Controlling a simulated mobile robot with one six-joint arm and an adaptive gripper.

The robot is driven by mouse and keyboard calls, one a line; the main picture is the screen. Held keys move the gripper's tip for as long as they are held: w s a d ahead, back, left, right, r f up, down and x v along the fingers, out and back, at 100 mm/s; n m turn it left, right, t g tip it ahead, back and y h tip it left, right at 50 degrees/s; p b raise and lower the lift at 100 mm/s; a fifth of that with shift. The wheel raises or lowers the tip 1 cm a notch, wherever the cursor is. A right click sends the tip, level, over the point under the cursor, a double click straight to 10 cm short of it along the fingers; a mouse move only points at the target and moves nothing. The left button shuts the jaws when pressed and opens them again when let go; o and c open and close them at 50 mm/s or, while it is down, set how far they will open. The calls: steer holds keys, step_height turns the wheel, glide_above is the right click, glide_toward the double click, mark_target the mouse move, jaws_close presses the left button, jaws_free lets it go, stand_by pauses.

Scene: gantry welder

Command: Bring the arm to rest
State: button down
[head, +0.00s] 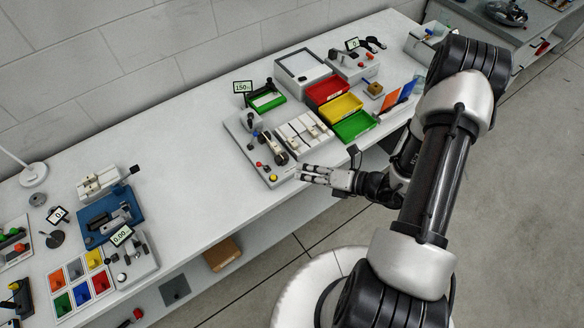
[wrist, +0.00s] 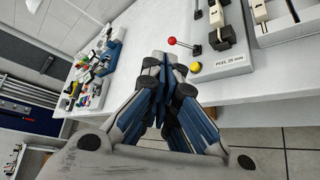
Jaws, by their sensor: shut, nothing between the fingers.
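My gripper (head: 303,173) is shut and empty in the head view. It is held out at the bench's front edge, just in front of a grey device with levers and knobs (head: 262,163). My arm reaches up from the lower right and bends back down to the gripper. In the wrist view my gripper (wrist: 165,62) has its fingertips together, with nothing between them. The same device, labelled "PEEL 20 mm" (wrist: 232,62), lies just to the right of the fingertips there.
The white bench (head: 190,160) runs diagonally. Red (head: 327,90), yellow (head: 341,108) and green bins (head: 355,125) stand right of the device. A blue fixture (head: 110,217) and a tray of coloured squares (head: 79,283) are at lower left. The bench middle and the floor (head: 500,200) are clear.

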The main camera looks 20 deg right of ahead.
steer(key=shift+s+d+r, duration=0.15)
steer(key=shift+s+d, duration=0.1)
stand_by(0.4)
steer(key=s+a+r+n+g+b, duration=0.2)
steer(key=s+a+r+n+g, duration=0.25)
steer(key=r+n, duration=0.4)
steer(key=s+a+r+n+g+b, duration=0.25)
steer(key=a+r+n+g, duration=0.2)
steer(key=n, duration=0.65)
steer(key=s+d+r+n+t+h+b, duration=0.4)
steer(key=s+r+n+h, duration=0.3)
steer(key=n, duration=1.1)
steer(key=s+d+h, duration=0.1)
steer(key=s+h, duration=0.2)
steer(key=shift+d+r+b, duration=0.3)
steer(key=shift+d+b, duration=0.05)
steer(key=shift+d, duration=0.05)
steer(key=shift+s+n, duration=0.1)
steer(key=shift+n, duration=0.15)
